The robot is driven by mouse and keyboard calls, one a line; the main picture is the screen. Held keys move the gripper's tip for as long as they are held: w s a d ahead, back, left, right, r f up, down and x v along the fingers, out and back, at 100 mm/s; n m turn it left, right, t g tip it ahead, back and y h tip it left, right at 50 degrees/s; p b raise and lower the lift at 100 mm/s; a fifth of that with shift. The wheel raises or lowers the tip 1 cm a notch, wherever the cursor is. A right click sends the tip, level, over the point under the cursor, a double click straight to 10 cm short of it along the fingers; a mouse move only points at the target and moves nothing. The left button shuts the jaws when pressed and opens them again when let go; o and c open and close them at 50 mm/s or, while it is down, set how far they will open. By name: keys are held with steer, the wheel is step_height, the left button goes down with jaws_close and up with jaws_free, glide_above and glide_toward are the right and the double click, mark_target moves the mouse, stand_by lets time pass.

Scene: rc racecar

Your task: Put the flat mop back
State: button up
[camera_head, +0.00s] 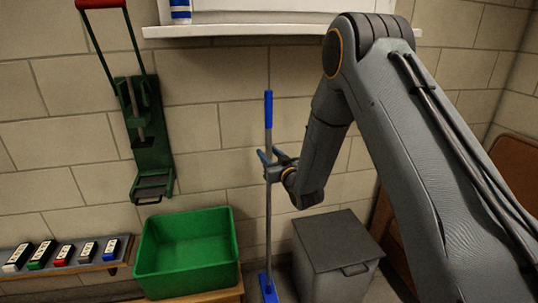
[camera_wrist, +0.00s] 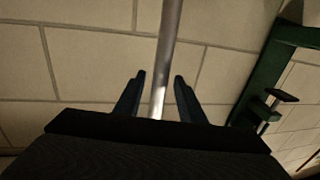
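The flat mop has a grey pole with a blue grip (camera_head: 268,108) at the top and a blue foot (camera_head: 268,288) low down. It stands nearly upright in front of the block wall, between the green bin and the grey box. My gripper (camera_head: 268,157) is at the upper pole, just below the blue grip. In the wrist view, the pole (camera_wrist: 169,35) runs between the two dark fingers of my gripper (camera_wrist: 157,90). A gap shows on each side of the pole, so the fingers look open around it. The foot's contact with the floor is unclear.
A green bin (camera_head: 190,232) stands on a wooden surface at left of the mop. A grey lidded box (camera_head: 335,250) stands at right. A green wall tool (camera_head: 145,140) hangs at upper left, and a white sill (camera_head: 235,30) juts out above. Small labelled blocks line a shelf (camera_head: 85,272).

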steer(key=shift+r, duration=0.15)
steer(key=b+v, duration=0.1)
steer(key=v, duration=1.1)
steer(key=s+d+f+m+g+h, duration=0.1)
steer(key=s+d+m+g+h, duration=0.2)
steer(key=d, duration=0.5)
steer(key=s+d+f+m+g+h, duration=0.15)
steer(key=s+d+g+h, duration=0.25)
steer(key=d, duration=0.5)
steer(key=s+d+r+m+g, duration=0.1)
steer(key=s+d+g, duration=0.2)
steer(key=s, duration=1)
steer(key=s+d+r+m+g+h, duration=0.1)
steer(key=s+d+g, duration=0.2)
steer(key=s, duration=1.1)
steer(key=g, duration=0.3)
steer(key=shift+s+r+m, duration=0.2)
steer(key=shift+s+m, duration=0.05)
steer(key=shift+m, duration=0.1)
